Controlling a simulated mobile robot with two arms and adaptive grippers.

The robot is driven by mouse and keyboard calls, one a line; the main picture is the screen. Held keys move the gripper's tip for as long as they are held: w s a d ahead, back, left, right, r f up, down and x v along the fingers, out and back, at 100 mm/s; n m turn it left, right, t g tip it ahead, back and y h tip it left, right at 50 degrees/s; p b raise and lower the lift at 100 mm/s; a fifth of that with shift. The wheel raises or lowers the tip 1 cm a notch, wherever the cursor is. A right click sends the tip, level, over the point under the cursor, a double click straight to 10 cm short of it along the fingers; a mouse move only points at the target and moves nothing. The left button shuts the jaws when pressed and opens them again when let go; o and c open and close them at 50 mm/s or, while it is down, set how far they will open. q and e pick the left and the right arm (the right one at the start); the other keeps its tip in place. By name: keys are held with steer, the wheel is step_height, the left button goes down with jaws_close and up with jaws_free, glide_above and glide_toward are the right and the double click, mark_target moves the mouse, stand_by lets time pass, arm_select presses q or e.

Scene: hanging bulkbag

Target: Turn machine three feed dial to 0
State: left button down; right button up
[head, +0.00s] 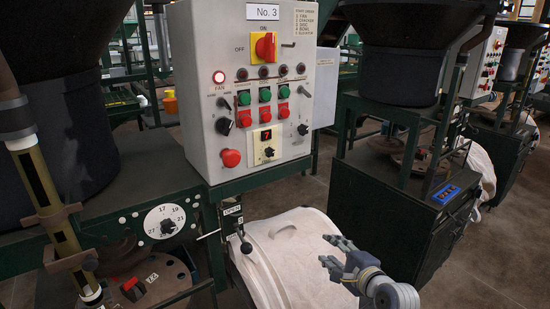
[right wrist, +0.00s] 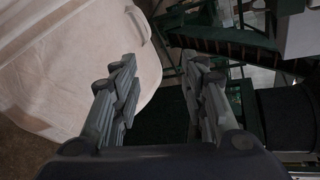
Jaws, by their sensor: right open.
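The grey control panel (head: 205,75) marked No. 3 stands upright in the middle of the head view. Low on it is a pale yellow plate with a red display (head: 266,136) that seems to read 7. A small black dial (head: 268,152) sits just under the display; its fine markings are too small to read. My right gripper (head: 326,250) is open and empty, below and to the right of the panel, apart from the dial. Its two spread fingers also show in the right wrist view (right wrist: 158,65). My left gripper is out of view.
A white bulk bag (head: 295,262) hangs below the panel, behind my right gripper. A lever (head: 243,242) sticks out at its left. Red buttons (head: 230,158) and a black knob (head: 223,126) lie close to the dial. A round numbered dial (head: 152,218) is lower left.

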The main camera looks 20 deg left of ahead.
steer(key=s+a+r+m+y, duration=0.1)
steer(key=a+r+y, duration=0.15)
steer(key=r, duration=0.55)
steer(key=s+a+r+y, duration=0.1)
steer(key=a+r, duration=0.2)
steer(key=r, duration=0.6)
steer(key=y, duration=0.2)
glide_toward(272, 153)
steer(key=p+x, duration=0.2)
steer(key=x, duration=0.5)
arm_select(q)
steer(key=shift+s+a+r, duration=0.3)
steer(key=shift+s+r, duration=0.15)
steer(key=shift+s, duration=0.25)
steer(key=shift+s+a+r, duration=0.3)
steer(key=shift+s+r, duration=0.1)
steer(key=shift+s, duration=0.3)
arm_select(e)
steer(key=shift+w+a, duration=0.4)
steer(key=shift+a, duration=0.2)
steer(key=shift+c, duration=0.5)
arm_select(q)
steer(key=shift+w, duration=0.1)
arm_select(e)
jaws_close()
